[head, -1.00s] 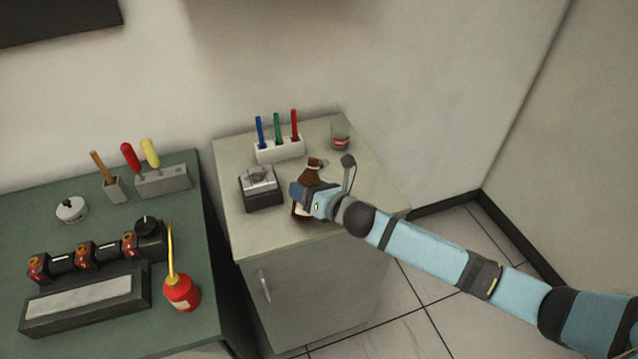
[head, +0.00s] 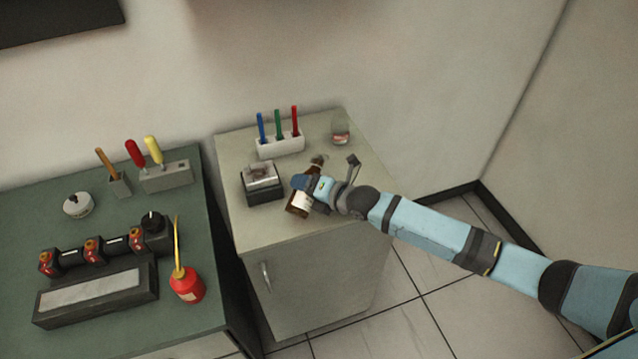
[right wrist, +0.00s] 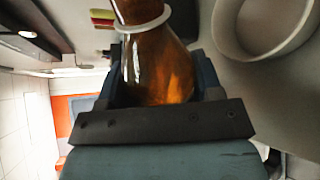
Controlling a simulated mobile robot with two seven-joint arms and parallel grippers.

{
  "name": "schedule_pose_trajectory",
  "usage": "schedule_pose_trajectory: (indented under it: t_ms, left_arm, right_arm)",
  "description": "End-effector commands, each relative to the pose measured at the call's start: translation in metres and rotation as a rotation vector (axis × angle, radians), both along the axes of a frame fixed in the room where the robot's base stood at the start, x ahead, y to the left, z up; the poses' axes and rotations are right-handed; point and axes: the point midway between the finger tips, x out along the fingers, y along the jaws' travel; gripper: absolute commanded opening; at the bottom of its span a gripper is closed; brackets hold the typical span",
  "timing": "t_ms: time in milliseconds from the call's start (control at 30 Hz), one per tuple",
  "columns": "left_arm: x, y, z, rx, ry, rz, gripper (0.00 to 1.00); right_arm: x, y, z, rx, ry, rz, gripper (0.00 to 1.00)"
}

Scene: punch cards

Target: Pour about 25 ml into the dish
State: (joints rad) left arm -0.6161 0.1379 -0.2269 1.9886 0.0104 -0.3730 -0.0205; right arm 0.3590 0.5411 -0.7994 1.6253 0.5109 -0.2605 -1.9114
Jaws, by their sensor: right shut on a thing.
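A brown bottle (head: 299,205) with a pale label is in my right gripper (head: 308,186), at the front of the pale cabinet top. It leans, with its neck up towards the back right. In the right wrist view the amber bottle (right wrist: 158,62) sits between the fingers, a pale ring around its neck. A shallow, clear dish-like thing (head: 262,173) rests on a dark box (head: 263,191) just left of the bottle. A round pale rim (right wrist: 223,35) shows in the right wrist view; I cannot tell whether it is the dish. My left gripper is out of view.
A white rack (head: 279,146) with blue, green and red pens stands behind the dark box. A clear glass (head: 340,131) stands at the back right. The green bench (head: 115,210) at left holds a red oil can (head: 187,285) and tools.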

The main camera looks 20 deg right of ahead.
Motion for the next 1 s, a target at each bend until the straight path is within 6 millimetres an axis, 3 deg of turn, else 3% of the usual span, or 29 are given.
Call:
schedule_pose_trajectory:
  t_ms: [200, 1000]
  left_arm:
    - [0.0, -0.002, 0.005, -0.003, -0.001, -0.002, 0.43]
    - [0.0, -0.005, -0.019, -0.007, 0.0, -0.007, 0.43]
  right_arm:
    - [-0.001, 0.001, 0.009, 0.09, 0.092, 0.0, 0.27]
    - [-0.003, 0.004, 0.0, 0.209, 0.218, 0.001, 0.27]
